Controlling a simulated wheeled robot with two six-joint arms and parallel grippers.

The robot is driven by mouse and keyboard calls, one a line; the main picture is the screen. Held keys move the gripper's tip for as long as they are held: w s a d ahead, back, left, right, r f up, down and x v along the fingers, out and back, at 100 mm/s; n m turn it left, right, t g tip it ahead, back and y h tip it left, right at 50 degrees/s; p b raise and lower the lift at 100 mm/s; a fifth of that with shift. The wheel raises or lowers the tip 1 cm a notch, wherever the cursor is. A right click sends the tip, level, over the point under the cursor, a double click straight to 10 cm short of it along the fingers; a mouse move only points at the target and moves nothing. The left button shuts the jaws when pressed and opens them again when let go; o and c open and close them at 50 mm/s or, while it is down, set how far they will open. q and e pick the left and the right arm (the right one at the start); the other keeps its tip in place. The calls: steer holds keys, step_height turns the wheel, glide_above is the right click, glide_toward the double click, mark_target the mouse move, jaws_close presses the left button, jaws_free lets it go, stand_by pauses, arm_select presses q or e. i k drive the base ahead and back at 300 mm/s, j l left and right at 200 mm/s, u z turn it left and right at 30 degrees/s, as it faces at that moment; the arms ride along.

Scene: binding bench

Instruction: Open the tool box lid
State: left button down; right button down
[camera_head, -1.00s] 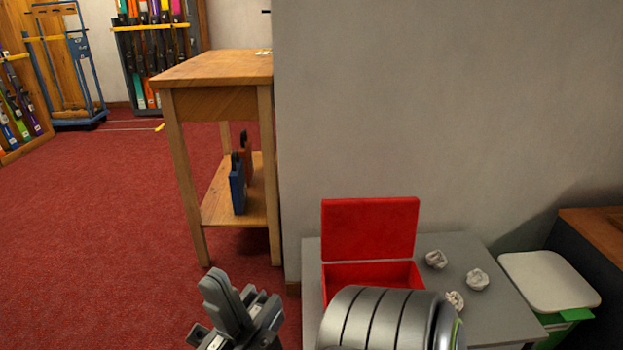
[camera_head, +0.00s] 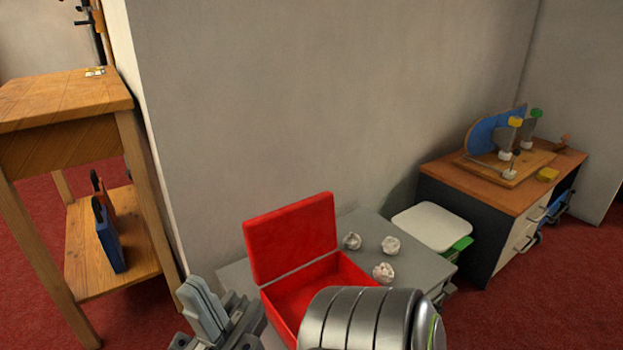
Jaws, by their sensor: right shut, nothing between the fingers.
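The red tool box (camera_head: 304,293) stands on a grey table, its front partly hidden by my arm. Its red lid (camera_head: 291,238) is open and stands up at the back, leaning slightly back, with the inside of the box showing. My right gripper (camera_head: 206,306) is at the bottom, left of the box and apart from the lid. It is shut and empty. My left gripper is not in view.
A white-lidded bin (camera_head: 432,226) and a wooden-topped cabinet (camera_head: 442,178) stand further right. A wooden table (camera_head: 70,92) is at left. The wall (camera_head: 330,90) rises behind the box.

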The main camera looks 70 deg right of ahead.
mark_target(279, 243)
steer(key=i+z, duration=0.15)
steer(key=z, duration=0.3)
steer(key=i+z, duration=0.1)
steer(key=z, duration=0.4)
steer(key=i+j+z, duration=0.1)
steer(key=z, duration=0.35)
steer(key=i+j+z, duration=0.1)
steer(key=z, duration=0.35)
steer(key=i+j+z, duration=0.15)
steer(key=z, duration=0.3)
steer(key=i+j+z, duration=0.1)
steer(key=j+z, duration=0.3)
steer(key=i+j+z, duration=0.1)
steer(key=z, duration=0.35)
steer(key=j+z, duration=0.45)
